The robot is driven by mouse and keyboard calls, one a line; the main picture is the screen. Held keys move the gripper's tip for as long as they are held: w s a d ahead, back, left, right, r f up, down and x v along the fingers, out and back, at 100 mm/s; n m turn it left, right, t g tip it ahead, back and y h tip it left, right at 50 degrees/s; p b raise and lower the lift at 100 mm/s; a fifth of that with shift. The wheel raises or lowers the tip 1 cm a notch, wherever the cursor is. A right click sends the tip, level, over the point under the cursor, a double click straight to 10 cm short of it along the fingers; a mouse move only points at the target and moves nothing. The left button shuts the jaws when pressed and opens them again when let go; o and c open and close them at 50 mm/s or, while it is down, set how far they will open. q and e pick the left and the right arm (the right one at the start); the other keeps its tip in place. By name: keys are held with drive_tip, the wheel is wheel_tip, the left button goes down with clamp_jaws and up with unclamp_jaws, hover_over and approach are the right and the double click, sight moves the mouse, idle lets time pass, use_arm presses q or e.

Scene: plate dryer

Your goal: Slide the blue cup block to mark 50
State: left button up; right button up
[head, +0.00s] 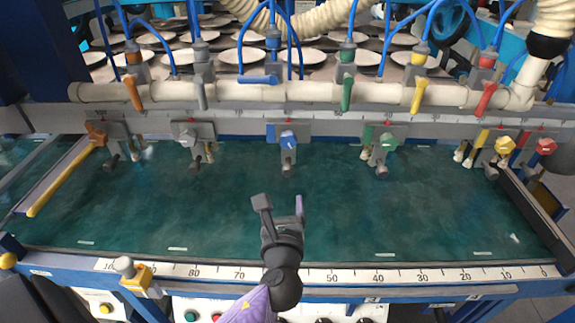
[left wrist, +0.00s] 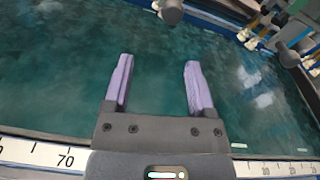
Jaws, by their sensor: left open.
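The blue cup block (head: 288,137) is a grey block with a blue knob and a dark round knob below it. It sits on the rear rail (head: 232,124), between the grey-knob block (head: 188,137) and the green-knob block (head: 383,142). My left gripper (head: 281,207) is open and empty above the green mat, in front of the blue cup block and apart from it. In the left wrist view my left gripper (left wrist: 157,66) shows nothing between its fingers. A dark round knob (left wrist: 171,12) is at the top edge there. My right gripper is not in view.
A numbered ruler (head: 308,276) runs along the front edge, with 50 just right of my left wrist. An orange-knob block (head: 96,135) with a yellow bar is at left. Yellow and red knobs (head: 503,146) are at right. The green mat (head: 180,205) is clear.

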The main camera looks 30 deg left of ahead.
sight(288, 162)
use_arm(q)
drive_tip(key=shift+w+a+r+m+t, duration=0.25)
drive_tip(key=shift+w+r+m+t, duration=0.25)
drive_tip(key=shift+w+r+m, duration=0.55)
drive_tip(key=shift+y, duration=0.3)
drive_tip(key=x, duration=0.2)
drive_tip(key=b+x, duration=0.1)
drive_tip(key=x, duration=0.2)
drive_tip(key=b+x, duration=0.1)
drive_tip(key=x, duration=0.1)
drive_tip(key=shift+w+a+f, duration=0.25)
drive_tip(key=shift+w+f, duration=0.05)
drive_tip(key=shift+w, duration=0.05)
drive_tip(key=shift+w+a+r, duration=0.1)
drive_tip(key=shift+w+a, duration=0.1)
drive_tip(key=shift+w, duration=0.15)
clamp_jaws()
